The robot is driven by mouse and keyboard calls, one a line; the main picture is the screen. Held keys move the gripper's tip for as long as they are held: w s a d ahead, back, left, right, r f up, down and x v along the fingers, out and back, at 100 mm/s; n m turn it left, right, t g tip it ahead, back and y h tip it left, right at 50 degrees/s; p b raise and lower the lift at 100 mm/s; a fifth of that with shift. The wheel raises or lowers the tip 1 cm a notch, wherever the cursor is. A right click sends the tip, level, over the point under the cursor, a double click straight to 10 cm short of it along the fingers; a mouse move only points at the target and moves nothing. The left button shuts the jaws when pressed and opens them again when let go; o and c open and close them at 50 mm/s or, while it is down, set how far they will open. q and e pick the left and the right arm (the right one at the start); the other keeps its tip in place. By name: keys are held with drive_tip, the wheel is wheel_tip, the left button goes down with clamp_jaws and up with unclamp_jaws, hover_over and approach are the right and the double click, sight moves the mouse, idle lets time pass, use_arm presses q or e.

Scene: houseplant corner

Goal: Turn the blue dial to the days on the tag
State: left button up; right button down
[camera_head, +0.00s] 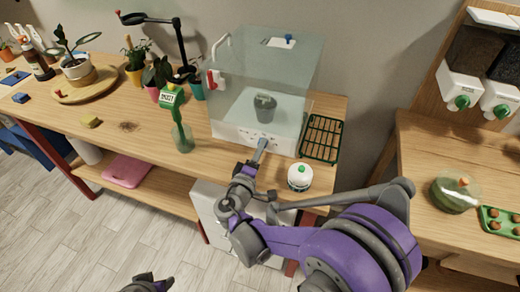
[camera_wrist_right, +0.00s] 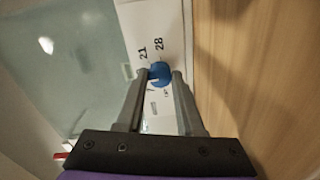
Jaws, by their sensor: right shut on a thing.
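The blue dial (camera_wrist_right: 160,75) is on a white panel in the right wrist view. The numbers 21 and 28 show beside it, with smaller marks below. My right gripper (camera_wrist_right: 161,82) is shut on the dial, one finger on each side. In the head view my right gripper (camera_head: 262,146) is at the white front base (camera_head: 230,133) of a clear box (camera_head: 245,80) and hides the dial. A green holder with a white label (camera_head: 170,96) stands left of the box; its writing is too small to read. My left gripper (camera_head: 148,284) shows only partly at the bottom edge.
A dark pot (camera_head: 264,108) is inside the box. A green wire rack (camera_head: 321,138) is right of it, and a white round jar with a green top (camera_head: 300,177) stands near the front edge.

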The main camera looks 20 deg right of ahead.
drive_tip(key=shift+m, duration=0.5)
drive_tip(key=c, duration=0.5)
unclamp_jaws()
drive_tip(key=shift+c, duration=0.2)
drive_tip(key=shift+s, duration=0.1)
drive_tip(key=v, duration=1)
drive_tip(key=shift+s+a, duration=0.2)
drive_tip(key=shift+s, duration=0.05)
